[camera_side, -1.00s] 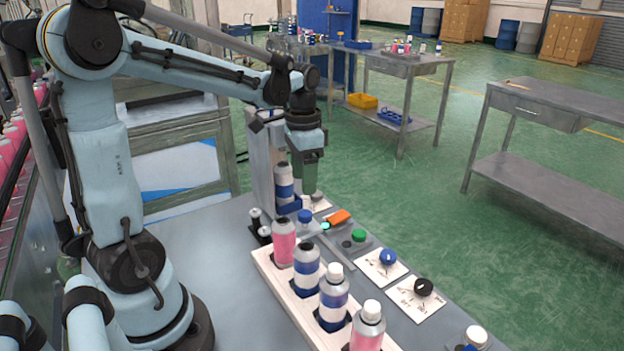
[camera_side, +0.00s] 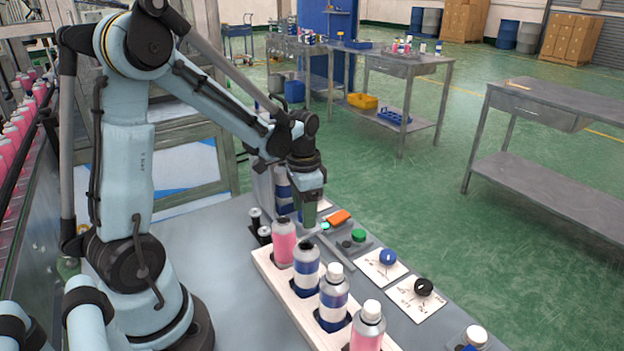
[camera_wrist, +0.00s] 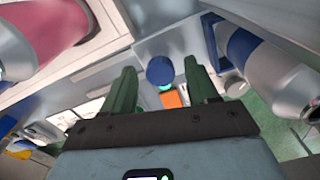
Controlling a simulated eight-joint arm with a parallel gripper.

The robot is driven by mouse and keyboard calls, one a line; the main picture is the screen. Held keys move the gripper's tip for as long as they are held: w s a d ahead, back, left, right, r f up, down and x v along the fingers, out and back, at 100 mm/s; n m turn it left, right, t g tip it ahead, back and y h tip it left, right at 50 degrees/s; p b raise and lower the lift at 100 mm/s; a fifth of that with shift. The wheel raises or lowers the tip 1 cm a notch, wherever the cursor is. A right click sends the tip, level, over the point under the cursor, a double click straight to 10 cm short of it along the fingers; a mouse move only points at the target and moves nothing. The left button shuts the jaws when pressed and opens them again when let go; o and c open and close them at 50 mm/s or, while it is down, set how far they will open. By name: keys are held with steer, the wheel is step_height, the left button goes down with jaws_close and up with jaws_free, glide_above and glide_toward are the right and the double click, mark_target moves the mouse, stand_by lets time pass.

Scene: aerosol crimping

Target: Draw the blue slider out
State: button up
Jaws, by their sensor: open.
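The blue slider shows in the wrist view as a round blue knob (camera_wrist: 160,70) on a grey surface. It lies between the tips of my two green fingers, with gaps visible on both sides. My gripper (camera_wrist: 161,66) is open and empty. In the side view my gripper (camera_side: 310,220) points down over the strip behind the white bottle rack, and the arm hides most of the slider there. How far above the knob the fingertips are, I cannot tell.
A white rack (camera_side: 268,268) of pink and blue-banded bottles stands in front. A blue-banded bottle (camera_side: 283,188) stands close behind my gripper. To the right are an orange piece (camera_side: 339,217), a green button (camera_side: 358,236), a blue knob (camera_side: 387,257) and a black knob (camera_side: 423,286).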

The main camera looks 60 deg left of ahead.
jaws_close()
steer(key=d, duration=1.2)
steer(key=shift+d, duration=0.3)
jaws_free()
steer(key=shift+a+r, duration=0.1)
step_height(320, 180, up, 12)
stand_by(0.8)
